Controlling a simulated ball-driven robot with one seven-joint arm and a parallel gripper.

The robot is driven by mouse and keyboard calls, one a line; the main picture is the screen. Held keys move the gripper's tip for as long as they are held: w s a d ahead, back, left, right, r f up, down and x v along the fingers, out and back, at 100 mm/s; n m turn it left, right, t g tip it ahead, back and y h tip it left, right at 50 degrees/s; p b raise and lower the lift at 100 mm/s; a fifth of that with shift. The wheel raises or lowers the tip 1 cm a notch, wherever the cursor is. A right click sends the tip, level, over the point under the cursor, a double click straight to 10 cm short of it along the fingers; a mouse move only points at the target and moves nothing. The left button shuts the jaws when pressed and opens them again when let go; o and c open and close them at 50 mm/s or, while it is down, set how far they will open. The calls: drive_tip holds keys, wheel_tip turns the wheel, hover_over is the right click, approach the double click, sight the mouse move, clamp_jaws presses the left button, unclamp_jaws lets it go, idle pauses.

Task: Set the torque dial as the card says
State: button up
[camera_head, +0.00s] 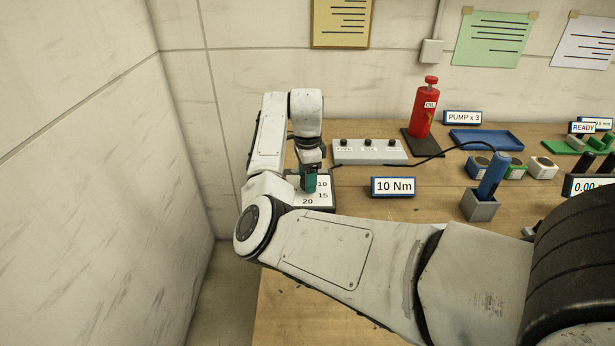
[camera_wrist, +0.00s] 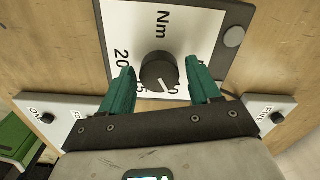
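The torque dial is a white plate (camera_head: 315,205) near the table's left end, with 10, 15 and 20 visible in the head view. Its black knob (camera_wrist: 160,71) shows in the wrist view, its white line pointing down in the picture. My fingers partly hide the numbers, so I cannot tell which one it points at. The blue-framed card (camera_head: 394,187) reads "10 Nm". My gripper (camera_head: 309,182) is over the dial. In the wrist view my gripper (camera_wrist: 162,70) is open, its teal fingers on both sides of the knob with gaps.
A grey button box (camera_head: 368,152) stands just behind the dial. A red oil bottle (camera_head: 426,108), a blue tray (camera_head: 486,139) and a blue-handled tool in a grey block (camera_head: 479,207) are further right. A black cable (camera_head: 438,152) crosses the table. Bare wood lies around the card.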

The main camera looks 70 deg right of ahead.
drive_tip(key=shift+o, duration=0.7)
wheel_tip(320, 180, up, 11)
drive_tip(key=b, duration=0.1)
drive_tip(key=shift+f, duration=0.15)
idle(0.4)
